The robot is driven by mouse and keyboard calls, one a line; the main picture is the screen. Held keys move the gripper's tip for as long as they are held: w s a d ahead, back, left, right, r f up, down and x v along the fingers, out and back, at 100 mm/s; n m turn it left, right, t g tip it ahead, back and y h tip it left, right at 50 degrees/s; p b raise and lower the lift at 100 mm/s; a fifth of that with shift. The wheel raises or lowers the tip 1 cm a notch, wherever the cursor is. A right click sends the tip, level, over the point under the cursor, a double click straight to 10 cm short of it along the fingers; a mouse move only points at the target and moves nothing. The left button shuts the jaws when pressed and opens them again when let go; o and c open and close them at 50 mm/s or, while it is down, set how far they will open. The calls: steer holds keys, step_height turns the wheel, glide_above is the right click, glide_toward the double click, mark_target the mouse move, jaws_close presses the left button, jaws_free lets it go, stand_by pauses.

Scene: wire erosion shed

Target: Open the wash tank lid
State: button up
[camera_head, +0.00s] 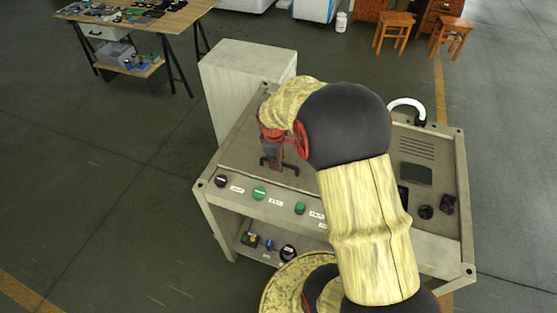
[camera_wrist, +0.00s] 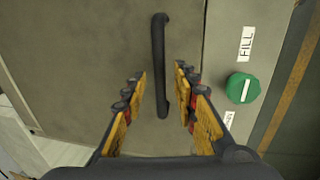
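The wash tank lid (camera_wrist: 80,50) is a flat grey-beige panel that lies closed, as far as it shows. It also shows on top of the bench-like tank in the head view (camera_head: 238,143), partly hidden by my arm. A black bar handle (camera_wrist: 159,60) stands on the lid and shows in the head view (camera_head: 292,168) just under my gripper (camera_head: 271,158). In the wrist view my gripper (camera_wrist: 160,76) is open, with one yellow-padded finger on each side of the handle's lower half. Gaps show between the handle and both fingers.
A green knob (camera_wrist: 242,88) marked FILL sits right of the lid. A black knob (camera_head: 221,181) and another green knob (camera_head: 300,208) line the front edge. A pale cabinet (camera_head: 240,85) stands behind the tank. A white hose (camera_head: 408,105) curves at the back right.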

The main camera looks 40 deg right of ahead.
steer(key=shift+c, duration=1.2)
steer(key=c, duration=0.4)
jaws_close()
